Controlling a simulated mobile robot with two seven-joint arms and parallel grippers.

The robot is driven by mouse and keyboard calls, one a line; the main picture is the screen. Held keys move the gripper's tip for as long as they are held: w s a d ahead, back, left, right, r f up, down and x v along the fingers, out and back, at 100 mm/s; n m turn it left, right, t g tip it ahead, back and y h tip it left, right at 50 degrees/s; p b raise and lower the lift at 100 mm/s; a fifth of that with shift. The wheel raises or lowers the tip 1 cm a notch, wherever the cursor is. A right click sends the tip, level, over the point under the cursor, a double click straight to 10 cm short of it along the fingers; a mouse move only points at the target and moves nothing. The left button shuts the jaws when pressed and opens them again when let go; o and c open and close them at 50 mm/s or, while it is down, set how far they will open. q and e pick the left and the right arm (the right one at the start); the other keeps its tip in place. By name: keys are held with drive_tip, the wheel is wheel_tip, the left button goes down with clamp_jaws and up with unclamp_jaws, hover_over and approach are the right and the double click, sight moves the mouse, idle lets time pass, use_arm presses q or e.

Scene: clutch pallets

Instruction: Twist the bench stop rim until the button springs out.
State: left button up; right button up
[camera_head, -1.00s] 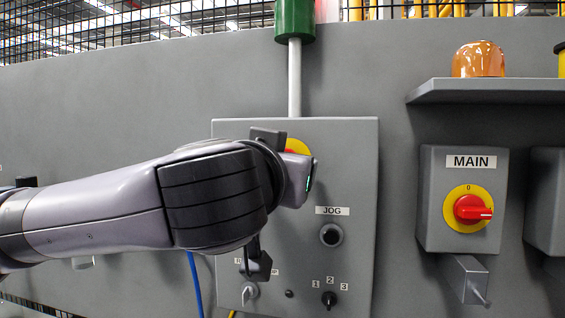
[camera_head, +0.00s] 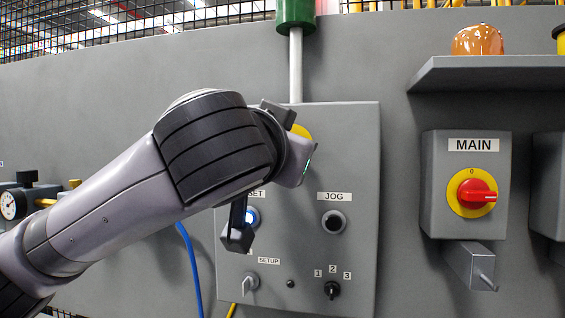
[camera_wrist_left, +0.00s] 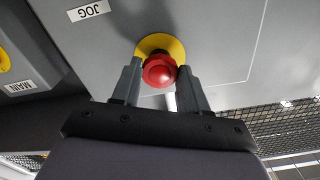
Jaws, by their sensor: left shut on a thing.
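The red bench stop button (camera_wrist_left: 159,70) sits on a yellow disc (camera_wrist_left: 160,44) in the left wrist view. The fingers of my left gripper (camera_wrist_left: 160,88) stand on both sides of its rim and are shut on it. In the head view my left arm hides the red button, and only part of the yellow disc (camera_head: 301,131) shows past my wrist. The stop is mounted at the top of the grey control panel (camera_head: 350,160). My right gripper is in neither view.
The panel also carries the JOG button (camera_head: 334,222), a blue-lit button (camera_head: 251,216) partly behind my arm, a SETUP knob (camera_head: 249,282) and a 1-2-3 selector (camera_head: 332,290). The MAIN switch (camera_head: 472,192) and a shelf (camera_head: 490,75) are to the right.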

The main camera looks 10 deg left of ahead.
use_arm(q)
drive_tip(key=shift+m, duration=2.5)
drive_tip(key=o, duration=1.1)
drive_tip(key=shift+s+b, duration=1)
drive_tip(key=shift+s, duration=2.6)
